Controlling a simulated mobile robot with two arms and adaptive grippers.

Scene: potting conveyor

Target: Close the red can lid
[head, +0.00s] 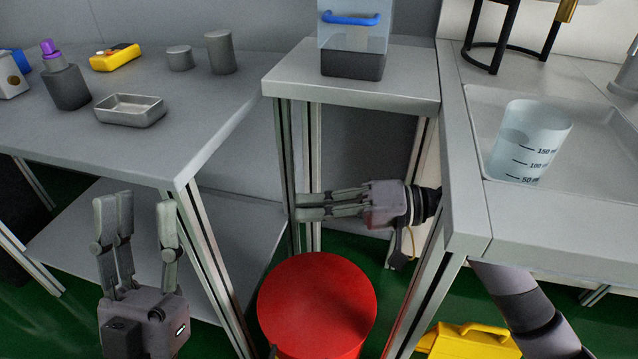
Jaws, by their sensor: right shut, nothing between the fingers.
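The red can (316,305) stands on the green floor at the lower middle, between the tables. Its round red lid lies flat across the top, and I see no gap at the rim from here. My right gripper (300,207) is above and behind the can, with its fingers together, pointing left and empty. It does not touch the lid. My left gripper (139,205) is at the lower left, fingers upright and spread, empty and well apart from the can. The lower part of the can is out of the frame.
A left table (190,120) holds a metal tray (131,110), a yellow device (115,57) and grey cylinders. A middle stand (350,90) is behind the can. The right table holds a beaker (530,142). A yellow case (468,343) sits on the floor at the right.

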